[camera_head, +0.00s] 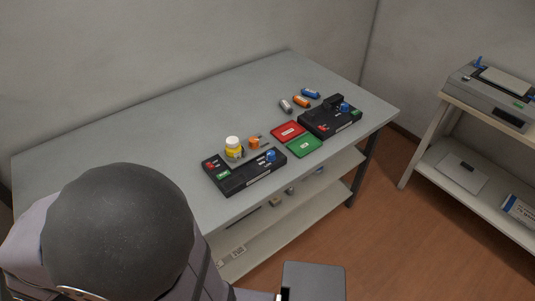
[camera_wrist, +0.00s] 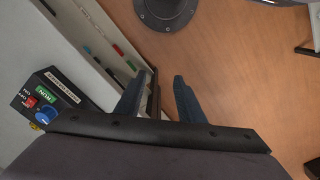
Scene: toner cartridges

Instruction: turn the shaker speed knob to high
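Two black devices stand on the table in the head view. The left one (camera_head: 245,175) has a red switch, a green button and a blue knob (camera_head: 271,156). The right one (camera_head: 330,120) has a red switch, a blue knob (camera_head: 345,107) and a raised black part. I cannot tell from the labels which is the shaker. In the wrist view, a black device (camera_wrist: 58,92) with a red switch, a green RUN button and a blue knob (camera_wrist: 44,117) lies at the left. My gripper (camera_wrist: 158,85) is open and empty over the floor, apart from the device.
A yellow bottle (camera_head: 234,150) and an orange item (camera_head: 254,142) stand behind the left device. Red (camera_head: 288,132) and green (camera_head: 304,146) trays lie between the devices. Several small cylinders (camera_head: 301,101) lie behind. A printer-like machine (camera_head: 492,95) stands on a shelf unit at right.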

